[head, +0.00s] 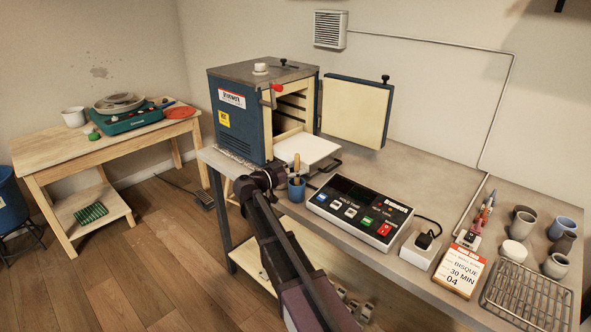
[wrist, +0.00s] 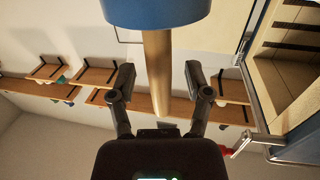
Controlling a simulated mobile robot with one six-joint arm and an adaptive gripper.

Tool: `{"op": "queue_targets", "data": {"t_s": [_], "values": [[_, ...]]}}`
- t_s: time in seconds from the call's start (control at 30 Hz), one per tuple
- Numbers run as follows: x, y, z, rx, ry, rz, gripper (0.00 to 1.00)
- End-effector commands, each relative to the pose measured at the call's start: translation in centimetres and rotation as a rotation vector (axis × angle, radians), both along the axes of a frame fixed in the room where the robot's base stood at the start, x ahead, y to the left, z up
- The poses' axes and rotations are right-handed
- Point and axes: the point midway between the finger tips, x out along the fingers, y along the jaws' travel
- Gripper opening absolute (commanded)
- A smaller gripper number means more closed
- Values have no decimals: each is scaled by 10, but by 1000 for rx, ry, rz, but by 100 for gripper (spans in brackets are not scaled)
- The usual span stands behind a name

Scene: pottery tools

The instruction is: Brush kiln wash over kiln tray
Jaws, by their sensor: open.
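The kiln tray (head: 308,148) is a pale flat slab sticking out of the open kiln's front. A blue cup (head: 297,190) stands on the bench just in front of it, with a wooden brush handle (head: 297,165) upright in it. The brush head is hidden in the cup. My gripper (head: 279,179) is open at the left of the cup. In the wrist view, the handle (wrist: 157,70) lines up between the open fingers of my gripper (wrist: 160,82), apart from both. The blue cup (wrist: 155,10) is at that view's top edge.
The kiln (head: 240,115) stands behind, its door (head: 355,112) swung open to the right. A control box (head: 360,208) is right of the cup. Cups and a wire rack (head: 525,295) fill the bench's right end. A side table (head: 105,150) stands at left.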

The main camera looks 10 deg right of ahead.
Motion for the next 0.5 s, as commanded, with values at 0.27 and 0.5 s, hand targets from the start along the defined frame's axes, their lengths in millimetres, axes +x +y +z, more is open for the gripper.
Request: {"op": "queue_targets", "data": {"t_s": [0.27,0.5], "values": [[-1,2,0,0,0,0,64],[-8,15,0,0,0,0,64]]}}
